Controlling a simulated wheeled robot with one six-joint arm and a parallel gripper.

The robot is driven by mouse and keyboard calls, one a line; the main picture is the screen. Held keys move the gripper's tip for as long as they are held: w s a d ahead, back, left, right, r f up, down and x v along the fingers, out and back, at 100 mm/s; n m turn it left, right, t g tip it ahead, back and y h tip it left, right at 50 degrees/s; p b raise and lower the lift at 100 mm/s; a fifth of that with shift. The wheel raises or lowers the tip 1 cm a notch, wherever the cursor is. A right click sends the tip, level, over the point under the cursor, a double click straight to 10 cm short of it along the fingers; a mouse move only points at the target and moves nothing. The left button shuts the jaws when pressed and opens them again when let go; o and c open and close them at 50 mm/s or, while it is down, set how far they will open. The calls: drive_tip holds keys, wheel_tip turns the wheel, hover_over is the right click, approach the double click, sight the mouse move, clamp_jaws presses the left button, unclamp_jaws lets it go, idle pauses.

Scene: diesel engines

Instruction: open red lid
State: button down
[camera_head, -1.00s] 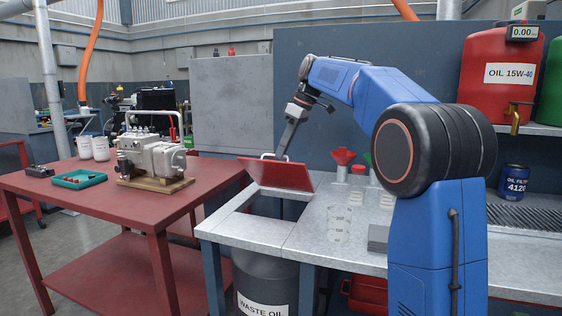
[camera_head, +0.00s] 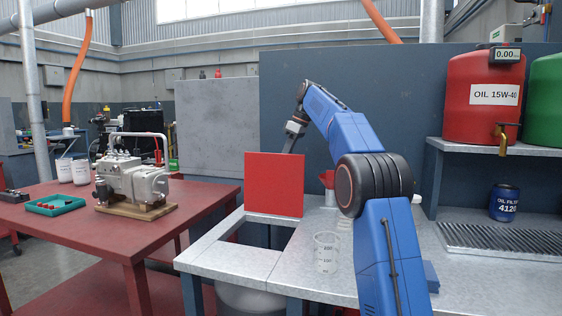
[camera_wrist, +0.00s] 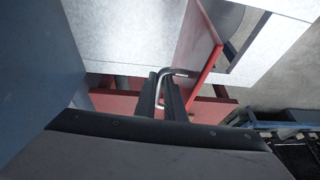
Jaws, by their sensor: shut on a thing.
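The red lid (camera_head: 274,184) stands raised, close to upright, over the opening in the grey metal bench in the head view. In the wrist view the lid (camera_wrist: 204,50) is seen nearly edge-on, with a bent metal handle (camera_wrist: 181,72) on its face. My gripper (camera_wrist: 167,95) is shut on this handle, behind the lid as the head camera sees it. In the head view the lid hides my fingertips and the handle.
A clear measuring beaker (camera_head: 327,252) and a red funnel (camera_head: 327,179) stand on the bench (camera_head: 240,259) right of the opening. A red table (camera_head: 95,235) with a pump (camera_head: 133,182) is at the left. A red oil barrel (camera_head: 481,92) sits on the shelf at the right.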

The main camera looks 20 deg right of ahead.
drive_tip(key=shift+w+d+f, duration=0.25)
drive_tip(key=shift+w+d, duration=0.1)
drive_tip(key=shift+w, duration=0.15)
drive_tip(key=c, duration=1.8)
unclamp_jaws()
drive_tip(key=shift+c, duration=0.2)
drive_tip(key=shift+r, duration=0.1)
drive_tip(key=v, duration=0.7)
drive_tip(key=shift+r, duration=0.15)
drive_tip(key=shift+s, duration=0.1)
